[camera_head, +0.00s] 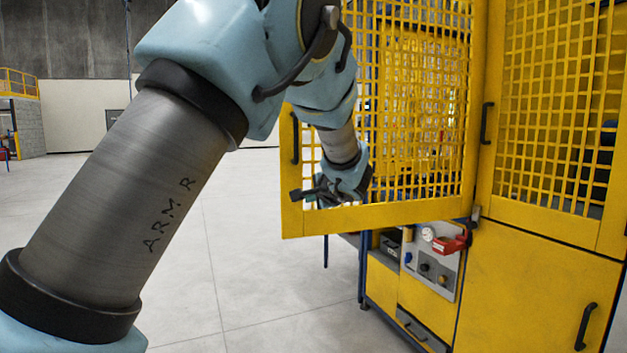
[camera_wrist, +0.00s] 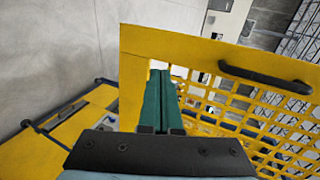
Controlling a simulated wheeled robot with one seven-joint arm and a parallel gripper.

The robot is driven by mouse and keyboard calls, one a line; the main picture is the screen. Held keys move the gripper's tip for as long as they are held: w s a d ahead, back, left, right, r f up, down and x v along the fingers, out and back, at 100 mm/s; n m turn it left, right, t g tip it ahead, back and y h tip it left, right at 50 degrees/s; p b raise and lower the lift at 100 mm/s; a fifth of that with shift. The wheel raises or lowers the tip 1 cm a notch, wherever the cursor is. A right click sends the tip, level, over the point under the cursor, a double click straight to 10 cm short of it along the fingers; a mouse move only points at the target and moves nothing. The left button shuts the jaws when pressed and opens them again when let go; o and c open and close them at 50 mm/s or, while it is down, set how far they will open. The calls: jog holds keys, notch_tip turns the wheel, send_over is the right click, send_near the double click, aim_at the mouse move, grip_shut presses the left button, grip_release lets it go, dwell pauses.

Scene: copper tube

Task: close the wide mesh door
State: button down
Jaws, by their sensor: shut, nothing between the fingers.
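The wide mesh door (camera_head: 380,218) is a yellow framed grid that stands swung open on the left side of the yellow cabinet. Its black handle (camera_head: 295,137) is on the free left edge. My gripper (camera_head: 300,194) is shut and empty, in front of the door's lower left corner, below the handle. In the wrist view the green fingers (camera_wrist: 160,85) lie together against the view of the mesh and frame, with the door's handle (camera_wrist: 265,77) to their right. I cannot tell whether the fingers touch the door.
A second mesh door (camera_head: 550,216) with a black handle (camera_head: 487,123) is at the right and looks shut. Below the open door are a control panel (camera_head: 432,262) with a gauge, a red part (camera_head: 452,242) and a drawer (camera_head: 422,328). Clear floor (camera_head: 240,250) lies to the left.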

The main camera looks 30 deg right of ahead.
jog(key=s+d+r+m+h, duration=0.1)
jog(key=s+d+r, duration=0.1)
jog(key=d, duration=0.2)
jog(key=r+p+x, duration=0.2)
jog(key=p+x, duration=0.5)
jog(key=x, duration=0.6)
jog(key=shift+w+d+t+p, duration=0.4)
jog(key=shift+w+d, duration=0.05)
jog(key=shift+w, duration=0.1)
